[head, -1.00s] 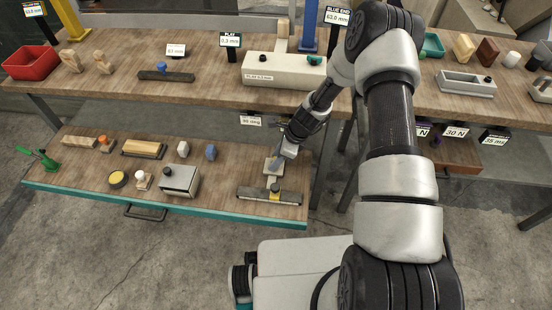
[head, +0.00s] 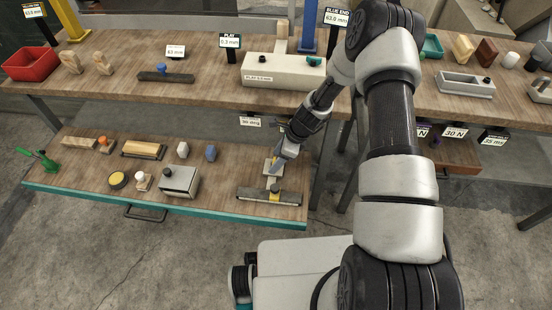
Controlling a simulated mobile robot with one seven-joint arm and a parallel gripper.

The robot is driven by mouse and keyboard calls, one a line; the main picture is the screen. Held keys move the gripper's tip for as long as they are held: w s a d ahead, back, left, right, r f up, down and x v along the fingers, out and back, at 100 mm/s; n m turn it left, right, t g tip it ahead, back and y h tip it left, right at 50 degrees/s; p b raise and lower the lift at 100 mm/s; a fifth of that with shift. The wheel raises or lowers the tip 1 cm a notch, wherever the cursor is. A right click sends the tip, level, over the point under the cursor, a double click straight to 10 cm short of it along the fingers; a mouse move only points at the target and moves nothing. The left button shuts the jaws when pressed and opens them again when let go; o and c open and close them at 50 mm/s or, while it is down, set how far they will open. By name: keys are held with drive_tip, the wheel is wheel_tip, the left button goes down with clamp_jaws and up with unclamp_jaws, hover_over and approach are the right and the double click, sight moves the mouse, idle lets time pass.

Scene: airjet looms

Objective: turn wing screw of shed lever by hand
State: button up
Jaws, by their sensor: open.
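My gripper (head: 277,162) is open at the right end of the lower bench (head: 100,180), over a small pale block or plate (head: 267,169). I cannot tell whether the fingers touch it. Just in front lies a long dark grey bar (head: 250,195) with a yellow piece (head: 274,197) and a small dark knob (head: 275,187) on it. This may be the shed lever with its screw, but no wing shape is clear. My wrist hides part of the area behind the fingers.
A grey box with a black knob (head: 179,181) and a blue piece (head: 211,153) stand left of my gripper. A dark bench leg (head: 319,173) is close on the right.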

drive_tip(key=s+d, duration=0.1)
drive_tip(key=d, duration=0.3)
drive_tip(key=s+d, duration=0.1)
drive_tip(key=d, duration=0.3)
drive_tip(key=s+d+p, duration=0.1)
drive_tip(key=d, duration=0.2)
drive_tip(key=shift+d+r, duration=0.2)
drive_tip(key=shift+d, duration=0.2)
drive_tip(key=c, duration=0.3)
drive_tip(key=a+r+n, duration=0.3)
drive_tip(key=a+n, duration=0.1)
drive_tip(key=a+r+n+g+p, duration=0.1)
drive_tip(key=a+r+n, duration=0.3)
drive_tip(key=shift+s+a+r+n+g, duration=0.2)
drive_tip(key=shift+r+n+g, duration=0.1)
drive_tip(key=shift+n, duration=0.1)
drive_tip(key=c, duration=0.4)
wheel_tip(320, 180, up, 8)
drive_tip(key=n+h+p, duration=0.1)
drive_tip(key=n+h, duration=0.3)
drive_tip(key=n, duration=0.5)
hover_over(274, 161)
drive_tip(key=shift+c, duration=0.2)
drive_tip(key=shift+n, duration=0.3)
wheel_tip(274, 161, down, 17)
drive_tip(key=b, duration=0.3)
drive_tip(key=shift+r, duration=0.15)
